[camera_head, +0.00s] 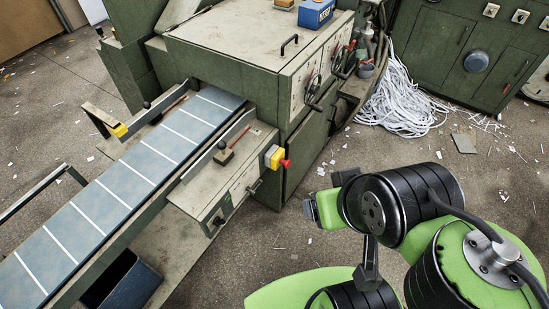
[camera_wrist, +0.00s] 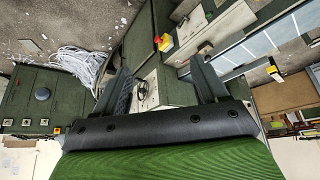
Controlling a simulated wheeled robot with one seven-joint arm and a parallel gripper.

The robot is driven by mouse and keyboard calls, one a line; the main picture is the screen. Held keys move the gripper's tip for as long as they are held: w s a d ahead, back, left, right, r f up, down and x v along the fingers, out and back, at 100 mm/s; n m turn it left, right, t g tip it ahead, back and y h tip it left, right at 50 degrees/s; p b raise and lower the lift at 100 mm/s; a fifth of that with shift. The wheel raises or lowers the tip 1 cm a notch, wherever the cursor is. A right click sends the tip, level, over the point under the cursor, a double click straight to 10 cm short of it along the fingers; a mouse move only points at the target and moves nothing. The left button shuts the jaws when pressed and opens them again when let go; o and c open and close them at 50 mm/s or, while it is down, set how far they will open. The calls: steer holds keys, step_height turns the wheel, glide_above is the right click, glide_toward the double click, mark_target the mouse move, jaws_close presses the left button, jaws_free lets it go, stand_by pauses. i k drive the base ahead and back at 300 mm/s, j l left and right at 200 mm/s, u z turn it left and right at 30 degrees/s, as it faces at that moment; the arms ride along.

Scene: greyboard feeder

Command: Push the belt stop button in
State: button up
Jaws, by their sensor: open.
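The belt stop button (camera_head: 286,163) is a red knob on a yellow housing (camera_head: 273,157), at the end of a small green-grey control box beside the belt. In the wrist view the red button (camera_wrist: 168,46) shows small beyond the fingertips, between them. My gripper (camera_wrist: 160,56) is open, its two dark fingers apart with nothing between them. The button is clear of the fingers, some distance ahead. In the head view my arm is at the lower right, to the right of and below the button; I cannot make out the fingers clearly there.
The blue-grey belt (camera_head: 125,175) with white lines runs into the green machine (camera_head: 245,60). Levers (camera_head: 316,92) stick out of its front. A heap of white paper strips (camera_head: 405,100) lies on the floor. Open floor (camera_head: 300,235) lies between the control box and my arm.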

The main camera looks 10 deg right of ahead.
mark_target(287, 163)
steer(key=i+j+u, duration=0.1)
steer(key=i, duration=0.3)
steer(key=i+j+u, duration=0.15)
steer(key=i, duration=0.25)
steer(key=j, duration=0.1)
